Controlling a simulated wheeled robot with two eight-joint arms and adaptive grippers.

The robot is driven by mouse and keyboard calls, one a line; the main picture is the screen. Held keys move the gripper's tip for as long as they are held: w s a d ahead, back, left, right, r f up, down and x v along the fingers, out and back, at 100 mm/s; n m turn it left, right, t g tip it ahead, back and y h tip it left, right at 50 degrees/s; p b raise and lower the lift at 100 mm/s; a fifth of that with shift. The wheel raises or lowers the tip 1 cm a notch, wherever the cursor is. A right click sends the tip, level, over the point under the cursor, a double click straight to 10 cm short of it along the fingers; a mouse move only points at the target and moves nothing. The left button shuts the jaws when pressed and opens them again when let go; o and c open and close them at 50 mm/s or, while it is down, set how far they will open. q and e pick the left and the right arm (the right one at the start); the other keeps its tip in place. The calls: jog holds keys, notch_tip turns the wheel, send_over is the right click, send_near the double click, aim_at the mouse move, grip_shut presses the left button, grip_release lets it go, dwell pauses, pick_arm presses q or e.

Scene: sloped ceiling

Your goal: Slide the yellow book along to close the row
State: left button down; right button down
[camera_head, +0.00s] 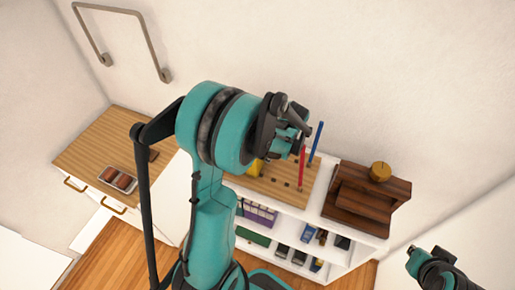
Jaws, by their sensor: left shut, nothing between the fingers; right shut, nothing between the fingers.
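The yellow book (256,168) shows only as a small patch beside my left arm, which hides the rest of it. A thin red upright piece (302,168) and a thin blue one (317,143), which look like books seen edge-on, stand to its right on a wooden board (276,183). My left gripper (304,128) is shut and empty, over the red and blue pieces in the picture. I cannot tell whether it touches either. My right gripper (412,250) is shut and empty at the lower right, away from the books.
Shelves below hold a purple basket (258,214) and several small items. At left, a wooden cabinet (95,143) carries a tray (118,181). A metal rail (117,11) is on the wall.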

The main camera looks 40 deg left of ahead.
pick_arm(q)
jog(key=shift+a, duration=0.2)
jog(key=shift+s+a, duration=0.15)
jog(key=shift+a, duration=0.35)
jog(key=shift+d, duration=0.2)
jog(key=shift+d, duration=0.3)
jog(key=shift+w+d, duration=0.2)
jog(key=shift+d, duration=0.15)
notch_tip(320, 180, up, 12)
jog(key=p, duration=0.8)
jog(key=shift+d, duration=0.15)
